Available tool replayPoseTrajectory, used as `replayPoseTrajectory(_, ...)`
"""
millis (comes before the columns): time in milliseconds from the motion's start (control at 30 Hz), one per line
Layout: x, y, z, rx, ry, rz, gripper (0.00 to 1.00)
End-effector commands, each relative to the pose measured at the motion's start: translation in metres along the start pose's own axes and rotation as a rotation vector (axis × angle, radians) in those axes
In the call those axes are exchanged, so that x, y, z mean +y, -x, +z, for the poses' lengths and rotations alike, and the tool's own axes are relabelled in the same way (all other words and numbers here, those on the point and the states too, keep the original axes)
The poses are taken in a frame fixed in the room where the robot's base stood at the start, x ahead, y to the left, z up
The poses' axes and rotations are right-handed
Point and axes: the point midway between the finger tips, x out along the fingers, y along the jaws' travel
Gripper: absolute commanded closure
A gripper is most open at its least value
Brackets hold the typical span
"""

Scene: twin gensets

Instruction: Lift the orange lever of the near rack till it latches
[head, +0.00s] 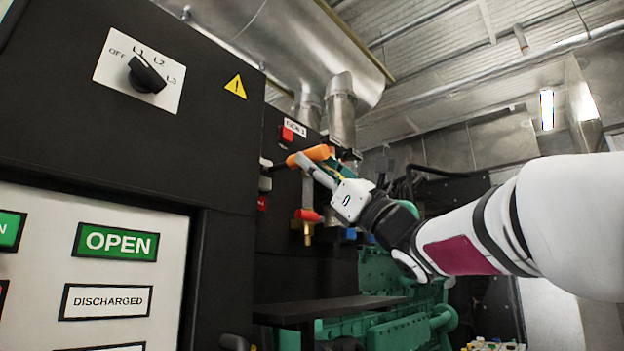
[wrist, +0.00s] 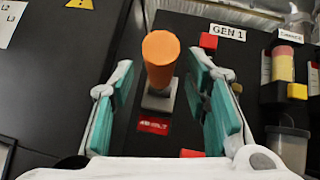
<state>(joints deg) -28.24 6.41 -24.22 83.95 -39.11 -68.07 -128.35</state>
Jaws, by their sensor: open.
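The orange lever (head: 309,156) shows in the head view on the dark rack (head: 281,215), beside the green engine. In the wrist view the orange lever (wrist: 161,62) points toward the camera from a grey base (wrist: 158,101), with a red label (wrist: 155,126) below it. My gripper (wrist: 160,92) is open, with its teal finger pads on either side of the lever and a visible gap on each side. In the head view my gripper (head: 316,166) is at the lever, and one finger partly covers it.
A GEN 1 sign (wrist: 227,31) and a red block (wrist: 208,41) are right of the lever. A red-handled brass valve (head: 307,222) hangs below my gripper in the head view. A dark cabinet with a rotary switch (head: 147,75) fills the left. A dark ledge (head: 320,308) lies lower down.

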Motion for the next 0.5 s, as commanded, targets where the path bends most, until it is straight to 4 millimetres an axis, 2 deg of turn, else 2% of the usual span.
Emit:
replayPoseTrajectory(33,0.001,-0.009,0.001,0.001,0.0,0.001,0.57)
replayPoseTrajectory(200,0.0,-0.027,0.001,0.001,-0.001,0.0,0.57)
replayPoseTrajectory(500,0.0,-0.033,-0.001,0.0,-0.001,-0.001,0.57)
